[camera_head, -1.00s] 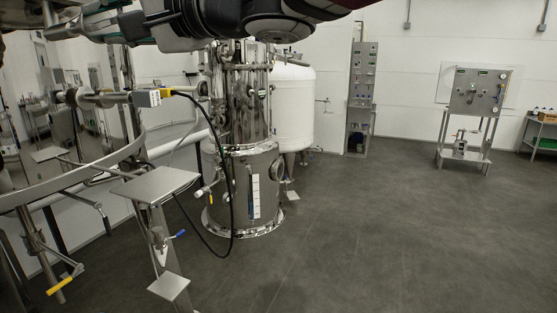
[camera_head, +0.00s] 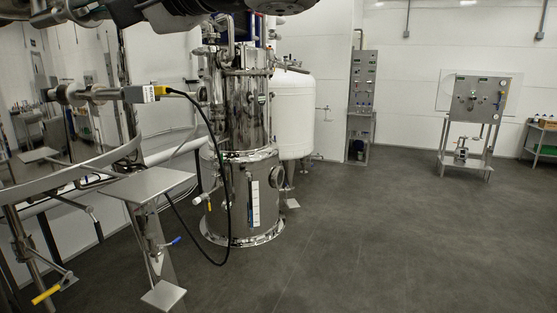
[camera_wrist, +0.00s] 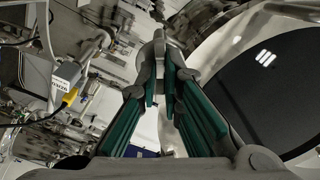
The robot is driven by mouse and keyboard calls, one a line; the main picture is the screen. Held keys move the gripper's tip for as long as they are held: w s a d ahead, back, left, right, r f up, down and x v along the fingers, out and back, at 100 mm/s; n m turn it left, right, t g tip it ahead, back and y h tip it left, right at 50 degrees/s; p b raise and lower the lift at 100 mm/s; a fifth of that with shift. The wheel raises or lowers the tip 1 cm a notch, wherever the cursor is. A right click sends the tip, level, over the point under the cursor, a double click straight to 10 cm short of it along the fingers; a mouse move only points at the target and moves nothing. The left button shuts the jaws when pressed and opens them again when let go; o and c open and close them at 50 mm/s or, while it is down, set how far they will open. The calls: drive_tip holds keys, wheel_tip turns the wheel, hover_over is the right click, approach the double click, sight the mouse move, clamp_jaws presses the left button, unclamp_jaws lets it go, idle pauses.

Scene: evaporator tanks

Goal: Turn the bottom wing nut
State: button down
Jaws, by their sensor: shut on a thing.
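In the wrist view, my gripper (camera_wrist: 165,76) points up the picture, with its two green-padded fingers close together at the tips. It is shut on a small grey metal piece, which seems to be the bottom wing nut (camera_wrist: 159,40); its wings are mostly hidden by the fingertips. A large shiny round metal rim with a dark round window (camera_wrist: 280,85) fills the right side, beside the fingers. In the head view my gripper is out of the picture and only my arm shows along the top edge. No wing nut can be made out there.
A shiny steel tank (camera_head: 240,195) stands left of centre, with a white tank (camera_head: 292,112) behind it. A yellow-ended sensor (camera_head: 145,93) with a black cable sits near a steel step (camera_head: 152,185) at left.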

drive_tip(key=shift+f, duration=0.1)
drive_tip(key=n+b, duration=0.2)
drive_tip(key=b, duration=0.1)
idle(0.3)
idle(0.4)
drive_tip(key=n+b, duration=0.2)
drive_tip(key=b, duration=0.1)
idle(0.3)
drive_tip(key=shift+n+b, duration=0.3)
drive_tip(key=shift+b, duration=0.1)
